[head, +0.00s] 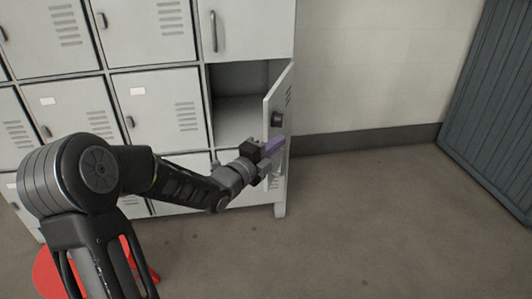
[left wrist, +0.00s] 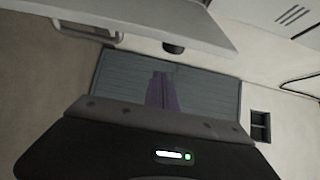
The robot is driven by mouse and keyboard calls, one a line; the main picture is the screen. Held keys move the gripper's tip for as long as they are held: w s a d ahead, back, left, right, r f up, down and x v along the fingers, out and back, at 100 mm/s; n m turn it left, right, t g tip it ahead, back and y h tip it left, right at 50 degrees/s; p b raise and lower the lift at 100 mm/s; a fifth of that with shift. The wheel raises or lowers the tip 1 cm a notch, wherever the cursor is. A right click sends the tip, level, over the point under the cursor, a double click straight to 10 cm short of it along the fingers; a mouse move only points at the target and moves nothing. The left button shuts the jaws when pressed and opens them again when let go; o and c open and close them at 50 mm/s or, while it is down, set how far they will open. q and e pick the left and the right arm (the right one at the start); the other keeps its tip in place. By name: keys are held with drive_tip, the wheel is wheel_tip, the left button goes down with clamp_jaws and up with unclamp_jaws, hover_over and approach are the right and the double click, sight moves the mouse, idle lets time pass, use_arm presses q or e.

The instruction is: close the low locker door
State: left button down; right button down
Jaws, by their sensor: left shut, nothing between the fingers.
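The low locker door (head: 285,88) is a light grey panel, swung open at the right end of the locker bank. It has a dark round knob (head: 277,118) and a vent. The open compartment (head: 238,120) behind it looks empty. My left gripper (head: 273,147) has purple fingers, shut and empty, just below the knob in the picture and overlapping the door's lower part; I cannot tell whether it touches. In the left wrist view the fingers (left wrist: 163,92) point forward, with the door's edge and knob (left wrist: 173,47) above them. My right gripper is not in view.
Other grey lockers (head: 160,105) beside and above are closed. A blue-grey corrugated panel (head: 495,100) stands at the right, and also shows in the left wrist view (left wrist: 215,90). A red round object (head: 55,275) is partly hidden by my arm. The floor to the right is clear.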

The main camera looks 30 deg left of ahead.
sight(267, 137)
use_arm(q)
drive_tip(key=shift+w+a, duration=0.4)
drive_tip(key=shift+a, duration=0.5)
drive_tip(key=shift+w+a, duration=0.4)
drive_tip(key=shift+a, duration=0.45)
drive_tip(key=shift+a, duration=0.1)
